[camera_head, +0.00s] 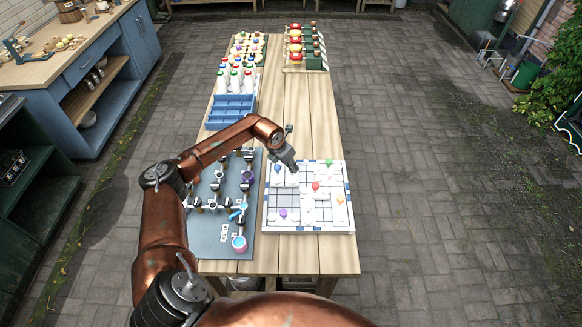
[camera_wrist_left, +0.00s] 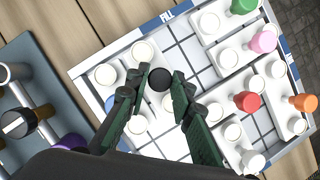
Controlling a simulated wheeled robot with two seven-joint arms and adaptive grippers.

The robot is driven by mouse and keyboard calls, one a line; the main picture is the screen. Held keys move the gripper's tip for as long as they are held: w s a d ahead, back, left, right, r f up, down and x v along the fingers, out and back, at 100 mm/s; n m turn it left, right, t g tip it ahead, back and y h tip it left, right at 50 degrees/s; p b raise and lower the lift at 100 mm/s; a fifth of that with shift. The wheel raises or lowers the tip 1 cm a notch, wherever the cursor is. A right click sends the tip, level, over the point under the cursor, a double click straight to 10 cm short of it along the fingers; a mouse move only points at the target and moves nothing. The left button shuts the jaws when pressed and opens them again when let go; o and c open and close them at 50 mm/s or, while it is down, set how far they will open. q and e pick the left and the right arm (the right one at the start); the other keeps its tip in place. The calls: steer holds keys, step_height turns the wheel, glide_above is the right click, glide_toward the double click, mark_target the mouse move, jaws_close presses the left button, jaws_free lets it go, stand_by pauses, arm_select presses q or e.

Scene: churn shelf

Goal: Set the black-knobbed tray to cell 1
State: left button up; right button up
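The black-knobbed tray shows by its round black knob (camera_wrist_left: 160,79) in the left wrist view; its white body is partly hidden by my fingers. It stands on the white gridded board (camera_wrist_left: 88,78), which also shows in the head view (camera_head: 310,232). My left gripper (camera_wrist_left: 161,76) is open, with one dark green finger on each side of the knob and a small gap visible. In the head view my left gripper (camera_head: 289,164) is over the far left part of the board and hides the knob. I cannot make out which cell is 1. My right gripper is not in view.
Other white trays with red (camera_wrist_left: 247,101), pink (camera_wrist_left: 263,42), green (camera_wrist_left: 243,5) and orange (camera_wrist_left: 304,102) knobs stand close to the right. A blue knob (camera_head: 277,168) is close beside my gripper. Bare grid cells (camera_wrist_left: 183,48) lie mid-board. A grey mat (camera_head: 209,240) with tools lies left.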

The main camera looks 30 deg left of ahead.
arm_select(q)
steer(key=o, duration=0.4)
steer(key=shift+w+a, duration=0.1)
steer(key=shift+w, duration=0.15)
steer(key=shift+o, duration=0.2)
steer(key=shift+s, duration=0.1)
steer(key=v, duration=1.2)
